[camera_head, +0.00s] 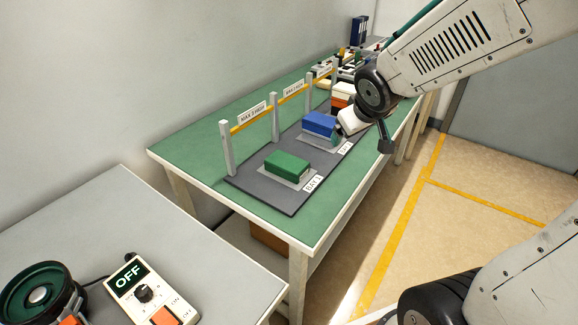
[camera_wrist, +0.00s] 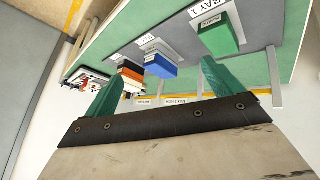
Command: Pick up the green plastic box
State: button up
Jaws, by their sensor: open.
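The green plastic box (camera_head: 287,166) sits on a light grey pad in the bay nearest me, on a dark mat on the green-topped table. It also shows in the wrist view (camera_wrist: 219,36), at upper right, under the "BAY 1" label. My gripper, seen in the wrist view (camera_wrist: 158,82), has two green fingers spread wide with nothing between them. The green box lies beyond the right finger, apart from it. In the head view my wrist (camera_head: 352,122) is over the table's right side, near the blue box (camera_head: 319,124), and the fingers are mostly hidden.
The table's dark mat (camera_head: 262,197) has a post rail with a yellow bar (camera_head: 252,121) along its wall side. An orange-and-white box (camera_head: 341,97) stands beyond the blue one. A grey table with a control box (camera_head: 150,290) is at lower left. The floor at right is clear.

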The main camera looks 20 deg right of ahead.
jog(key=w+a+f+n+t+y, duration=0.2)
jog(key=w+f+n+t+y, duration=0.1)
jog(key=w+f, duration=0.55)
jog(key=n+y, duration=0.2)
jog(key=y, duration=0.5)
send_near(288, 161)
jog(key=x, duration=0.3)
jog(key=shift+a+r, duration=0.2)
jog(key=x, duration=0.7)
jog(key=shift+w+f, duration=0.15)
jog(key=shift+f, duration=0.15)
jog(key=c, duration=1.2)
